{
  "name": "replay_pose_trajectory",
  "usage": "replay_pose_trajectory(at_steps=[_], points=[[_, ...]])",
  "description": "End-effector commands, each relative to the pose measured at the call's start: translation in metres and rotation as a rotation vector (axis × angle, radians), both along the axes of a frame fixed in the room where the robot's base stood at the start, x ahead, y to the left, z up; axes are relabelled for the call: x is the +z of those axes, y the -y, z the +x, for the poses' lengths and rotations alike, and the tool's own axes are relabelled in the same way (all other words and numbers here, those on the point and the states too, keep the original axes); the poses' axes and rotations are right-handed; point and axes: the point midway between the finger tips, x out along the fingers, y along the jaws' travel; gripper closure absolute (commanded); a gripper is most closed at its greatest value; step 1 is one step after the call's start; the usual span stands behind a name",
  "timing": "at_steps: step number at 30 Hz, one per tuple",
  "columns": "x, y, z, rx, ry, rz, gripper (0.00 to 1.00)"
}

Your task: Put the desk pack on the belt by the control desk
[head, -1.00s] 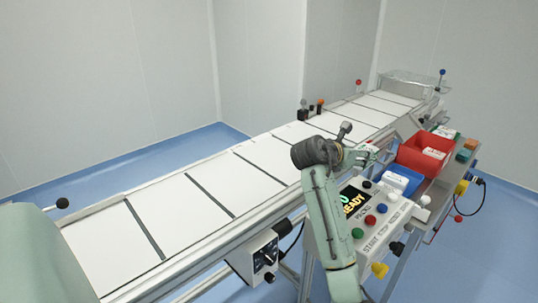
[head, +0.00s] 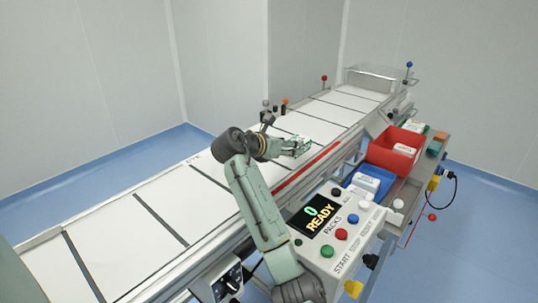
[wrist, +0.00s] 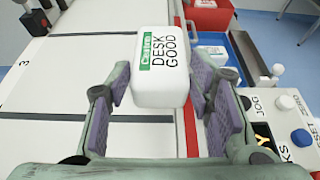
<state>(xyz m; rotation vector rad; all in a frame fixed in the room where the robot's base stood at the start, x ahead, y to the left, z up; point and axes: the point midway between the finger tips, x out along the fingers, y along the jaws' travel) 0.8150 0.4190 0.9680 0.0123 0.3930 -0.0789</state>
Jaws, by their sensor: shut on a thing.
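The desk pack (wrist: 160,70) is a white block with a green label and the words DESK GOOD, seen in the wrist view. My gripper (wrist: 158,88) is shut on it, with purple pads at its left and right sides. In the head view my gripper (head: 298,146) is over the near side of the white belt (head: 215,167), close to the red-striped rail; the pack is hard to make out there. I cannot tell its exact height above the belt. The control desk (head: 345,255) stands just right of the belt, its display showing 0 READY.
A blue bin (head: 352,191) and a red bin (head: 373,154), each with white packs, stand beyond the desk. Small posts (head: 268,112) stand at the belt's far edge. A clear cover (head: 375,76) is at the far end. The belt around my gripper looks clear.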

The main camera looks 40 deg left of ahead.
Motion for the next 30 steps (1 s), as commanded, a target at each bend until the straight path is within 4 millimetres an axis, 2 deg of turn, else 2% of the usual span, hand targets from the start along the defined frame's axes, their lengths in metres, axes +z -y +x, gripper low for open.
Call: replay_pose_trajectory(at_steps=[3, 13, 16, 19, 29, 30], points=[[0.0, -0.019, -0.011, 0.001, 0.003, 0.0, 0.84], [-0.006, -0.042, -0.023, 0.0, 0.001, -0.001, 0.84], [-0.027, -0.039, -0.022, -0.001, -0.003, -0.001, 0.84], [-0.037, -0.039, -0.022, -0.001, 0.0, 0.0, 0.84], [-0.04, -0.039, -0.022, -0.001, 0.001, 0.0, 0.84], [-0.042, -0.039, -0.022, -0.001, 0.001, 0.0, 0.52]])
